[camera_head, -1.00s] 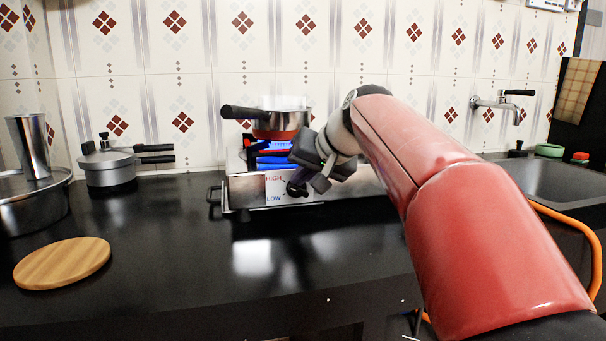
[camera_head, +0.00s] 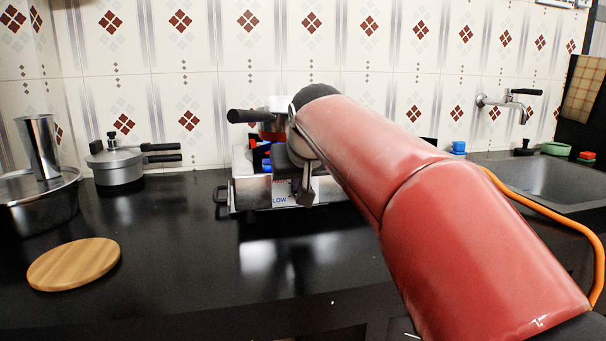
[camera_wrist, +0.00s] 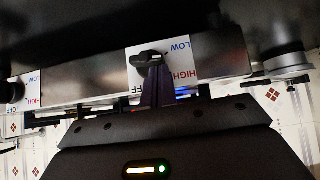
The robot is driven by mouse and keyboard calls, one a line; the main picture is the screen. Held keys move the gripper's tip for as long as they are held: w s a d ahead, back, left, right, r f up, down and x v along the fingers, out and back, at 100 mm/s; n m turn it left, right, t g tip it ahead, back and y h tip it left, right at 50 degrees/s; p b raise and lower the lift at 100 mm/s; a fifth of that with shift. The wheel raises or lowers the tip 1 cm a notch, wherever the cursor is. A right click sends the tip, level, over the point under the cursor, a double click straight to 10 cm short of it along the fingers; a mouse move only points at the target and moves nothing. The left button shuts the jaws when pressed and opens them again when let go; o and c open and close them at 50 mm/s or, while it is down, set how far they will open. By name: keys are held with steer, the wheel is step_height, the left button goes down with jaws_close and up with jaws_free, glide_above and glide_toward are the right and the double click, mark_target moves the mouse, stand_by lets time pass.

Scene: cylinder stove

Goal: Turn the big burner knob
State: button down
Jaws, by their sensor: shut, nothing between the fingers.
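The silver stove (camera_head: 246,197) stands on the black counter against the tiled wall. My gripper (camera_head: 306,197) is in front of its white HIGH/LOW label (camera_head: 282,198), and my arm hides much of the stove. In the wrist view, my shut, empty gripper (camera_wrist: 155,80) reaches to a dark burner knob (camera_wrist: 147,58) on a white LOW/HIGH/OFF label. The fingertips overlap this knob; I cannot tell if they touch it. A second dark knob (camera_wrist: 17,88) sits on another label at the left. I cannot tell by size which knob is the big one.
A pan with a black handle (camera_head: 250,116) sits on the stove, partly hidden by my arm. A pressure cooker (camera_head: 116,167), a steel pot (camera_head: 40,207) and a round wooden board (camera_head: 74,264) are at the left. The counter before the stove is clear. A sink (camera_head: 535,175) is at right.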

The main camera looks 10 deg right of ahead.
steer(key=shift+a+f+n+h, duration=0.5)
steer(key=shift+a+h, duration=0.1)
steer(key=shift+h, duration=0.5)
steer(key=shift+a+f, duration=0.15)
steer(key=shift+a, duration=0.05)
steer(key=shift+d, duration=0.15)
